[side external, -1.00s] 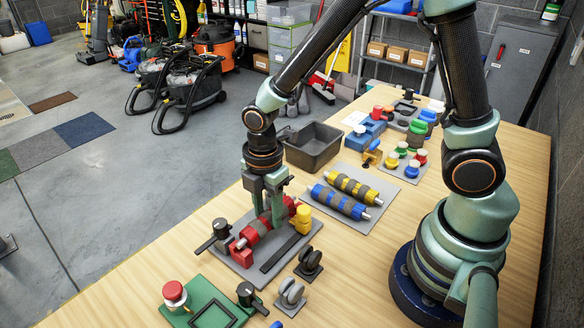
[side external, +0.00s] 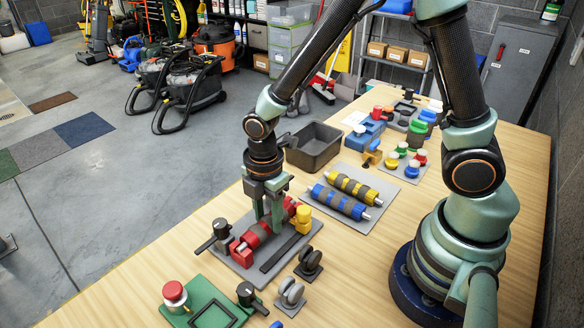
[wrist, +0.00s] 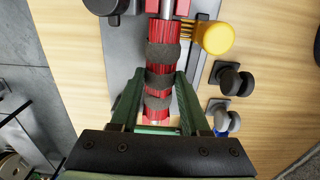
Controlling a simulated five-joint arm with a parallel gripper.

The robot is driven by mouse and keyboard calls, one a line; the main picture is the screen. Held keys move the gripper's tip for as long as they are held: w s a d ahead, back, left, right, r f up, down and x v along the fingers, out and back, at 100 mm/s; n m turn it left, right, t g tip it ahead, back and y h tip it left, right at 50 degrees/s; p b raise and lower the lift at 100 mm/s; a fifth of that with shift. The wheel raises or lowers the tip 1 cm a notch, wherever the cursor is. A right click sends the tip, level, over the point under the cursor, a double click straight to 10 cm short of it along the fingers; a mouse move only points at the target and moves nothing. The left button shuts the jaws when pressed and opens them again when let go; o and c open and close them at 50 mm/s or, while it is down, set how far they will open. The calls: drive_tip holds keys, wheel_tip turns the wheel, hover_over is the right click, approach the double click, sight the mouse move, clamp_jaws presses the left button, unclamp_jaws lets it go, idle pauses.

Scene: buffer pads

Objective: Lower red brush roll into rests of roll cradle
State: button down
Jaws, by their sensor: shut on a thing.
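The red brush roll (side external: 252,238) with dark grey bands is held level between the fingers of my gripper (side external: 268,222). In the wrist view the roll (wrist: 160,65) runs lengthwise between the two green fingers (wrist: 160,88), which are shut on it around its middle. The roll cradle is a grey plate (side external: 243,269) with red end blocks (side external: 241,253). The roll lies low over the cradle, in line with these blocks. Whether its ends touch the rests cannot be told; the fingers hide part of the roll.
A yellow knob (side external: 303,218) and a black knob (side external: 222,229) stand at the cradle's edges. Grey and black wheels (side external: 290,293) sit in front. Yellow and blue rolls (side external: 338,202) lie on a grey pad behind right. A dark bin (side external: 314,148) stands behind.

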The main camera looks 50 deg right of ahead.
sight(268, 218)
drive_tip(key=shift+f, duration=0.15)
drive_tip(key=shift+c, duration=1.5)
unclamp_jaws()
wheel_tip(268, 218, up, 12)
drive_tip(key=s+d+r+m+t, duration=0.2)
drive_tip(key=d+r+m, duration=0.2)
drive_tip(key=m, duration=0.5)
drive_tip(key=s+d+r+m+t, duration=0.2)
drive_tip(key=d+r+m, duration=0.3)
drive_tip(key=m, duration=0.4)
drive_tip(key=shift+d+t, duration=0.75)
drive_tip(key=shift+t, duration=0.05)
